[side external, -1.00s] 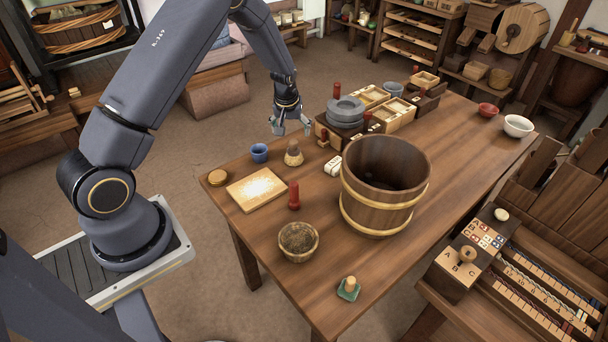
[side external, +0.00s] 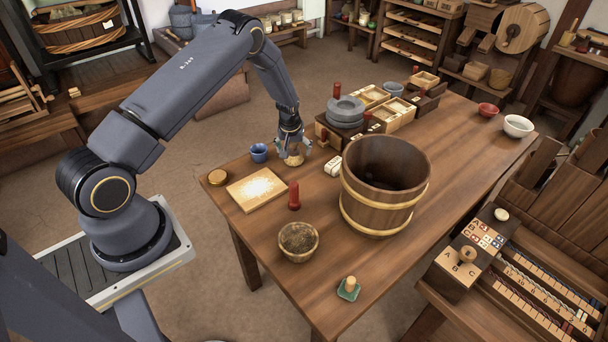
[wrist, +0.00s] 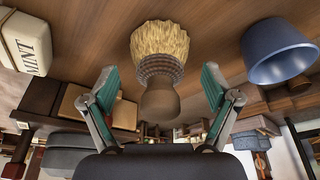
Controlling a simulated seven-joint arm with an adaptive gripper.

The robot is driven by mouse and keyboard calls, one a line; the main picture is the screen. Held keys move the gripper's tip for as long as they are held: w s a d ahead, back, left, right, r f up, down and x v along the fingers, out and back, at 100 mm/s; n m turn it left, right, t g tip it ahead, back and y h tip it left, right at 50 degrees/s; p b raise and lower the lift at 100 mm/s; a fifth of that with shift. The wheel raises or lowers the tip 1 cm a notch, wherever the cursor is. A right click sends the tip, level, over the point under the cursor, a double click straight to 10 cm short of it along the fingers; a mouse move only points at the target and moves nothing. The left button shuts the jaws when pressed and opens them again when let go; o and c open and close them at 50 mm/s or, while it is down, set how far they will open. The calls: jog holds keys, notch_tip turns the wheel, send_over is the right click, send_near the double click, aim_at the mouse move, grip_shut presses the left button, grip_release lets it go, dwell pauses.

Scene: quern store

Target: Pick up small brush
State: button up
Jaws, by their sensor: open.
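The small brush (wrist: 160,62) has pale straw-coloured bristles, a grey bound collar and a brown rounded handle. In the side view the brush (side external: 294,160) stands on the wooden table between the blue cup and the dark block with the grey stones. My gripper (side external: 294,147) is down over it and hides its upper part. In the wrist view my open gripper (wrist: 159,92) has one green-padded finger on each side of the brush's handle and collar. A gap shows between each finger and the brush.
A blue cup (side external: 259,152) stands close to the left of my gripper. A small white block marked MINT (wrist: 27,45) lies on the other side. The grey stones (side external: 345,110) and a large wooden tub (side external: 384,190) stand to the right. A board with pale powder (side external: 257,189) lies nearer the camera.

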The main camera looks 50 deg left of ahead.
jog(key=c, duration=1.3)
